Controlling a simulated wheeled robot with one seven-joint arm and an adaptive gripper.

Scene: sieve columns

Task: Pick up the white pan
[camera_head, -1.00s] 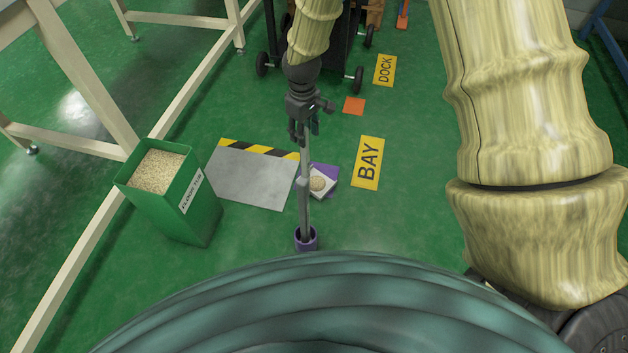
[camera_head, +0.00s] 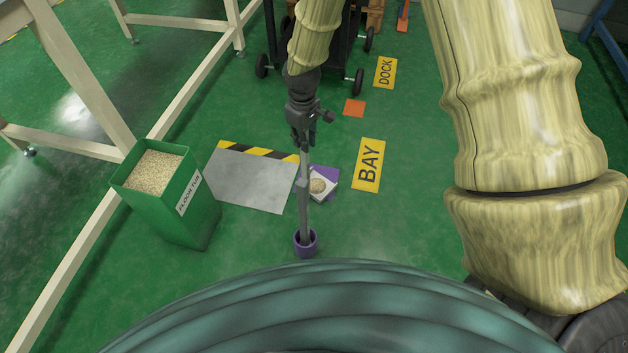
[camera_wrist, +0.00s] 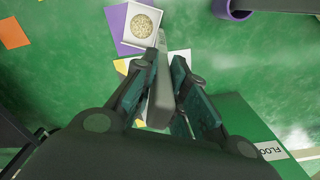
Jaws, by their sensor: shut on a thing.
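The square white pan (camera_head: 325,196) with a round beige heap in it lies on a purple mat (camera_head: 326,171) on the green floor. In the wrist view the pan (camera_wrist: 129,30) is at the top. My gripper (camera_head: 303,145) is shut on a long grey pole (camera_head: 305,215). In the wrist view the pole (camera_wrist: 158,80) runs from between the fingers (camera_wrist: 160,108) to beside the pan's right edge. I cannot tell whether it touches or joins the pan. In the head view it passes left of the pan, in line with a purple cup (camera_head: 297,246).
A green tub (camera_head: 185,213) full of beige grain stands at left, near a grey plate (camera_head: 245,185) with a striped edge. A yellow BAY sign (camera_head: 368,165), DOCK sign (camera_head: 385,72) and orange square (camera_head: 354,108) lie on the floor. A black wheeled cart (camera_head: 340,60) stands behind.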

